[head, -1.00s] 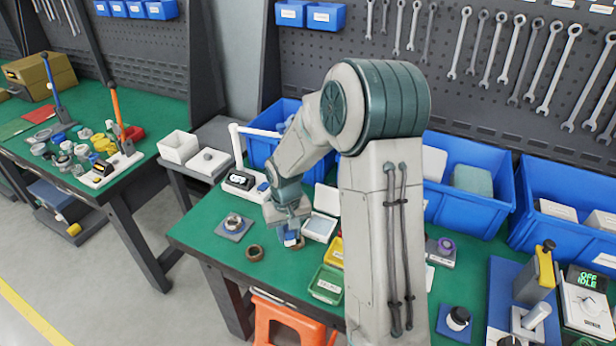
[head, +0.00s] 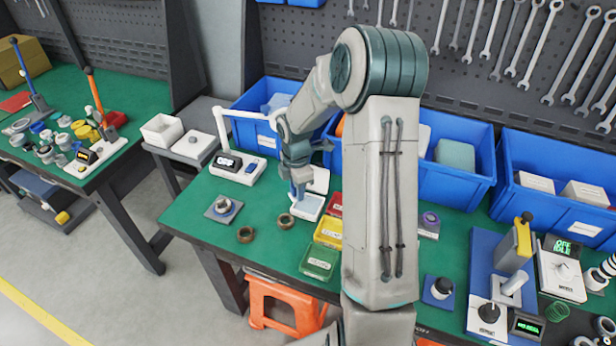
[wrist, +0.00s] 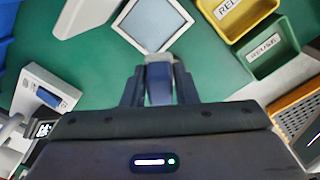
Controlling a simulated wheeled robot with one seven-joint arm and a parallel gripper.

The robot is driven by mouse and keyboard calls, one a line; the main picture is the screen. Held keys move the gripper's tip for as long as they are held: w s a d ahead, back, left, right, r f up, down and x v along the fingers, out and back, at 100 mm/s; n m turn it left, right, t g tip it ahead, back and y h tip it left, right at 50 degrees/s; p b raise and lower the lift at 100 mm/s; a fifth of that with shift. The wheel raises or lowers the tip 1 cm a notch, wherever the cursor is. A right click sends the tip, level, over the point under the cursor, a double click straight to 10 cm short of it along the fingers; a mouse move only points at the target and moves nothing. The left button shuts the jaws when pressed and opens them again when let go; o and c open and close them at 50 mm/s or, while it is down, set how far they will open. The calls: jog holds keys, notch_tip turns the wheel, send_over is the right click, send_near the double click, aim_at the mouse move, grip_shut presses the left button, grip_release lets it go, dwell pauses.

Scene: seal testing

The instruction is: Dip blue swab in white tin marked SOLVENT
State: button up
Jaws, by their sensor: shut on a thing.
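My gripper (head: 298,192) is shut on a small blue thing, which I take for the blue swab, and holds it above the green bench. In the wrist view my gripper (wrist: 159,88) pinches the blue swab (wrist: 159,92), which has a pale grey end. An open, square, white-rimmed container (head: 310,207) with a pale inside sits just beyond it, its lid raised behind; it also shows in the wrist view (wrist: 122,24). It may be the white tin, but no SOLVENT marking is readable.
Two brown rings (head: 246,234) (head: 286,221) lie on the bench near my gripper. Yellow (head: 328,233) and green (head: 320,262) labelled trays stand to the right. A white lamp device (head: 238,168) is at left. Blue bins (head: 455,160) line the back.

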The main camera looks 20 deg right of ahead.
aim_at(308, 205)
jog(key=n, duration=0.1)
jog(key=d+n, duration=0.1)
jog(key=n, duration=0.1)
jog(key=shift+w+d+r+n+p, duration=0.2)
jog(key=shift+d+r+n+p, duration=0.1)
jog(key=shift+d, duration=0.05)
jog(key=f+n+b, duration=0.1)
jog(key=f, duration=0.1)
jog(key=d+f+n+b, duration=0.1)
jog(key=n+b, duration=0.1)
jog(key=d+f+n+b, duration=0.1)
jog(key=f, duration=0.1)
jog(key=shift+w+f+n+b, duration=0.25)
jog(key=shift+f+n+b, duration=0.1)
jog(key=shift+n, duration=0.05)
jog(key=shift+f, duration=0.6)
dwell(1.9)
jog(key=shift+r, duration=0.1)
notch_tip(308, 205, up, 7)
jog(key=p, duration=0.5)
jog(key=shift+p, duration=0.4)
jog(key=shift+a, duration=0.15)
dwell(0.4)
